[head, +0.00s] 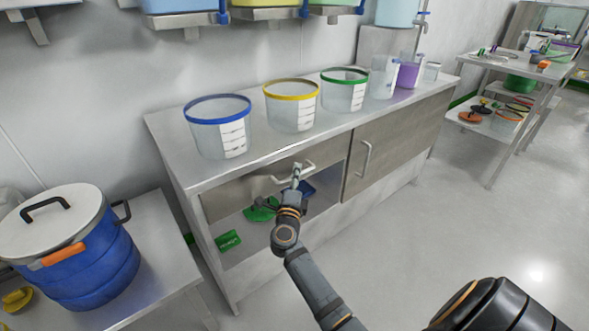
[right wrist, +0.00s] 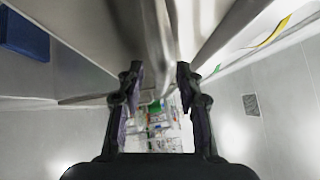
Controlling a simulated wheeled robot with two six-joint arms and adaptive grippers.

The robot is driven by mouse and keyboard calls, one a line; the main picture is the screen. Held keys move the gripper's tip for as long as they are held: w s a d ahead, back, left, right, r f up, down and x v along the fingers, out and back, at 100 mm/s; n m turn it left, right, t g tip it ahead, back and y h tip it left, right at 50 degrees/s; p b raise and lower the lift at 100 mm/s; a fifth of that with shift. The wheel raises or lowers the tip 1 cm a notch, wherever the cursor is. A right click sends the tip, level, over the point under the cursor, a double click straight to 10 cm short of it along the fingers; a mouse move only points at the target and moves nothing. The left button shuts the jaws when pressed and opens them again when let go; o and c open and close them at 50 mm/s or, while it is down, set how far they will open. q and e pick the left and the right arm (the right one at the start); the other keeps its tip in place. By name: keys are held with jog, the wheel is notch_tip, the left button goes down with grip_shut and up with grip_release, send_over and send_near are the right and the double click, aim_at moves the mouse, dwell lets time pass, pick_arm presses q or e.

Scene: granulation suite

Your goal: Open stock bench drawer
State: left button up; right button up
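The stock bench (head: 171,144) stands against the wall. Its drawer front (head: 232,196) is grey-brown and lies under the left part of the top; it looks flush with the bench. A pale bar handle (head: 309,164) is on the drawer front, partly hidden by my right gripper (head: 296,176). In the right wrist view, my right gripper (right wrist: 158,84) has its two fingers apart, with a pale bar, seemingly the handle (right wrist: 154,45), running between them. I see no clear contact on both sides. My left gripper is not in view.
Tubs with blue (head: 220,125), yellow (head: 291,104) and green (head: 344,90) rims stand on the bench top. A cupboard door (head: 405,138) is right of the drawer. Green scoops (head: 262,210) lie on the shelf below. A blue drum (head: 80,260) stands at left. Floor at right is clear.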

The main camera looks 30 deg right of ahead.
jog(key=shift+w+d, duration=0.1)
jog(key=shift+r, duration=0.1)
jog(key=shift+c, duration=0.6)
grip_shut()
